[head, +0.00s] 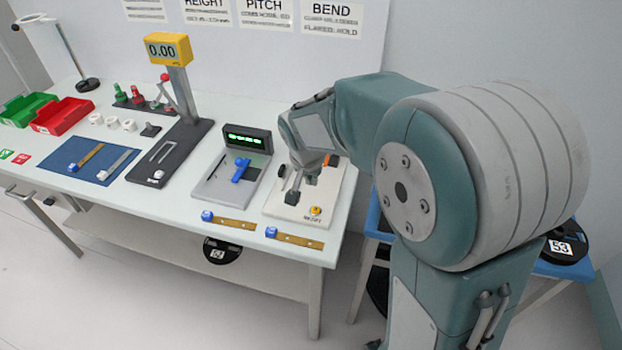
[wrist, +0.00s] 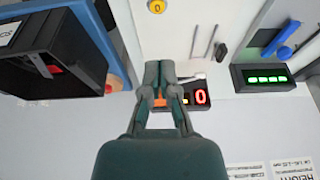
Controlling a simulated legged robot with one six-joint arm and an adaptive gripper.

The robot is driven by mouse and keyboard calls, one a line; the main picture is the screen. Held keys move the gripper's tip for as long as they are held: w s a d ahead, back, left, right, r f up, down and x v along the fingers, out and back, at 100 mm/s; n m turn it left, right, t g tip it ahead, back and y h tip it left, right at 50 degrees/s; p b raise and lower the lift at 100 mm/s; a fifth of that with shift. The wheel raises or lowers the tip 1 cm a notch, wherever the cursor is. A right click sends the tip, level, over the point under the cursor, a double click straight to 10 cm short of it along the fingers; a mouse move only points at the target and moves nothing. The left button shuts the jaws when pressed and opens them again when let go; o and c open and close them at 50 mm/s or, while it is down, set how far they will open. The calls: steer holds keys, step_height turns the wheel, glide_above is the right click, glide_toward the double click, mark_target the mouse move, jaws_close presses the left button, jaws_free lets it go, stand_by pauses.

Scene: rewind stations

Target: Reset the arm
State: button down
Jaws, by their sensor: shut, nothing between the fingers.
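My gripper (wrist: 160,66) is shut and empty in the wrist view, its two fingertips together. In the head view my gripper (head: 311,178) hangs over the white bend-station board at the right end of the bench. That white board (head: 277,208) carries an orange button (head: 316,210) near its front edge, and the button also shows at the top of the wrist view (wrist: 157,6). Whether my fingertips touch anything is not clear.
Left of it stand a grey station with a green display (head: 247,138) and blue caliper (head: 241,170), and a yellow 0.00 gauge (head: 168,49). Green (head: 22,108) and red (head: 62,115) trays sit far left. A black box (wrist: 50,60) is close by in the wrist view.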

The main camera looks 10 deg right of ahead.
stand_by(0.4)
steer(key=s+d+r+n+t, duration=0.1)
steer(key=s+r+n, duration=0.2)
steer(key=s, duration=0.8)
steer(key=s+r+n+t+y, duration=0.1)
steer(key=s+r+n, duration=0.2)
steer(key=s+r, duration=0.5)
steer(key=s, duration=0.3)
steer(key=shift+s+d+t+y, duration=0.3)
steer(key=shift+s+d, duration=0.05)
steer(key=shift+s, duration=0.05)
